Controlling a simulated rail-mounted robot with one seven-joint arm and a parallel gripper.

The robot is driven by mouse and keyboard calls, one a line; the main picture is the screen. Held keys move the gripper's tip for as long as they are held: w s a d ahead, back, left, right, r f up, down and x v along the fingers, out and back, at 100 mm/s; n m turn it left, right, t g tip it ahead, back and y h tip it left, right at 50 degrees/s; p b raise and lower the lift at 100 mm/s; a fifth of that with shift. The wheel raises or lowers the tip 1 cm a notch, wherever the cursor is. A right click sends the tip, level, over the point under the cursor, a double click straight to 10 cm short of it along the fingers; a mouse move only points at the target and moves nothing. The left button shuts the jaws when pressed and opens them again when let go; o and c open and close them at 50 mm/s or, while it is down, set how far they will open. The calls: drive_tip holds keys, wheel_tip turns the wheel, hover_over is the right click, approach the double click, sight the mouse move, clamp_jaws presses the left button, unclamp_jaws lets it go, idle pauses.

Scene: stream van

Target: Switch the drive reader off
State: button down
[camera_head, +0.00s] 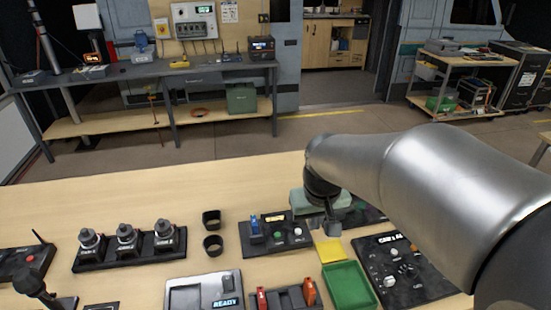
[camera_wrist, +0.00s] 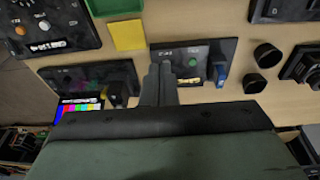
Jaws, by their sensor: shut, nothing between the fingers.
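A black panel with a blue drive-like piece, a lit yellow display and a green button, which I take as the drive reader (camera_head: 262,246), lies on the bench in the head view. The blue piece (camera_head: 255,226) stands upright at its left end. In the wrist view the reader (camera_wrist: 207,48) appears turned round, with the green button (camera_wrist: 193,62) and the yellow display (camera_wrist: 190,82) visible. My gripper (camera_head: 326,230) is shut and empty, to the right of the reader in the head view. In the wrist view its fingertips (camera_wrist: 158,68) overlap the reader's left end and hide part of it.
A yellow pad (camera_head: 329,250) and a green tray (camera_head: 349,286) lie near my gripper. A black knob panel (camera_head: 412,282) is at right. Two black cups (camera_head: 212,245) and a rack of several joystick-like units (camera_head: 127,250) stand left. A colour-bar screen (camera_wrist: 78,107) shows in the wrist view.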

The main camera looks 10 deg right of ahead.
drive_tip(key=w+t, duration=0.1)
drive_tip(key=w, duration=1.1)
drive_tip(key=shift+w+r+t+y, duration=0.2)
drive_tip(key=shift+w+t+y, duration=0.1)
drive_tip(key=shift+w, duration=0.05)
drive_tip(key=shift+d, duration=0.1)
drive_tip(key=x, duration=0.4)
drive_tip(key=p+x, duration=0.1)
drive_tip(key=x, duration=0.4)
drive_tip(key=s+x, duration=0.1)
drive_tip(key=x, duration=0.4)
drive_tip(key=shift+f, duration=0.1)
drive_tip(key=shift+p, duration=0.35)
